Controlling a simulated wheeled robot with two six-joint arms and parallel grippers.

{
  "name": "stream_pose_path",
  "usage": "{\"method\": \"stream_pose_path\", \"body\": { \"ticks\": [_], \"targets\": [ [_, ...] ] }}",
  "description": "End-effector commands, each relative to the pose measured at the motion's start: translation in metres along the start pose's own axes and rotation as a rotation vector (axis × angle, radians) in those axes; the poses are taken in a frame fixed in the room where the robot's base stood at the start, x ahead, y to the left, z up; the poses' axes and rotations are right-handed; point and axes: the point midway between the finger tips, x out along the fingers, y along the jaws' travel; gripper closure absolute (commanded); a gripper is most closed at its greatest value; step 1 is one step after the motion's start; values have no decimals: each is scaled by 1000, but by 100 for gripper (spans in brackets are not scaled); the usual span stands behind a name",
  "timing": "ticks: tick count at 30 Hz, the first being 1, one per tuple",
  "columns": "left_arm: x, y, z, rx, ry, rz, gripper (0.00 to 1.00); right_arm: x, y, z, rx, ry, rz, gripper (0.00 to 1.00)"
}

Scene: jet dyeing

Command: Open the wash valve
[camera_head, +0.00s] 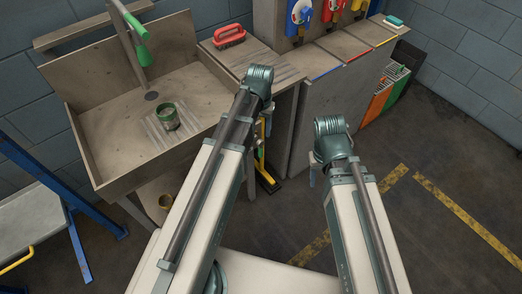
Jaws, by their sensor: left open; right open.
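A grey sink (104,122) stands at the left with a tall tap over it. A green handle-like part (137,27) sits on the tap, and its lower end is also green. No part is marked as the wash valve, so I cannot tell for sure which it is. My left gripper (266,124) hangs down past the right side of the sink, mostly hidden by my arm, open and apart from the tap. My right gripper (312,177) hangs over the floor, right of the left arm, small in view, open and touching nothing visible.
A green cup (168,117) stands in the sink. A red-handled brush (229,36) lies on the counter. Blue, red and yellow dispensers (299,17) stand at the back. Orange and green panels (376,104) stand at right. A blue frame (40,170) is at left. Floor at right is clear.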

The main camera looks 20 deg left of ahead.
Motion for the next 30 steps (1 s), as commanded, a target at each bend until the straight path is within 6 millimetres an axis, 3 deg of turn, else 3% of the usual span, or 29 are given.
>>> {"method": "stream_pose_path", "body": {
  "ticks": [24,30],
  "targets": [
    [113,0,0,0,0,0,47,112,-11,-7,0,0,0,50],
    [130,0,0,0,0,0,47,129,-12,-8,0,0,0,50]
  ]
}}
